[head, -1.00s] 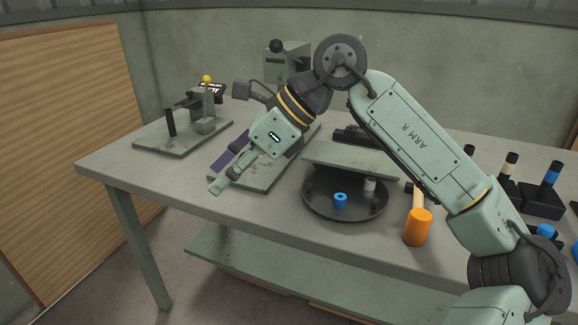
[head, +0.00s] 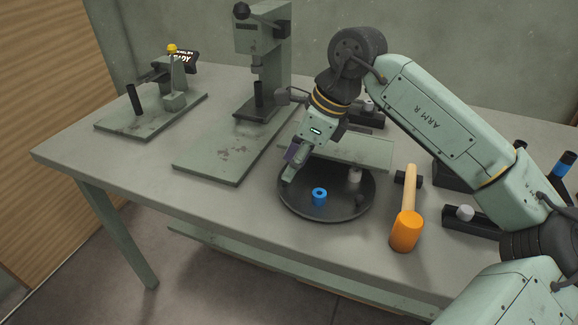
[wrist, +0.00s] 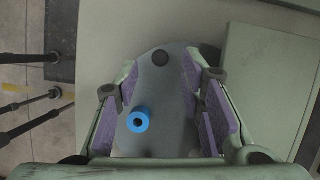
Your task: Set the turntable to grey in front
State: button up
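The turntable (head: 335,212) is a dark round disc on the bench. A blue ring-shaped part (head: 319,196) sits toward its front. A pale grey cylinder (head: 355,174) stands at its back right, near the raised green plate. My gripper (head: 288,174) is above the left rim of the disc, pointing down. In the wrist view my gripper (wrist: 165,90) is open, with purple pads apart. I cannot tell whether the gripper touches the disc.
A green plate (head: 350,150) covers the back of the turntable. An orange mallet (head: 406,230) lies to its right. A press (head: 262,60) stands behind left, and a clamp fixture (head: 175,95) is at far left. The bench's front left is clear.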

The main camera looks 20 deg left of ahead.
jog(key=shift+x, duration=1.5)
grip_shut()
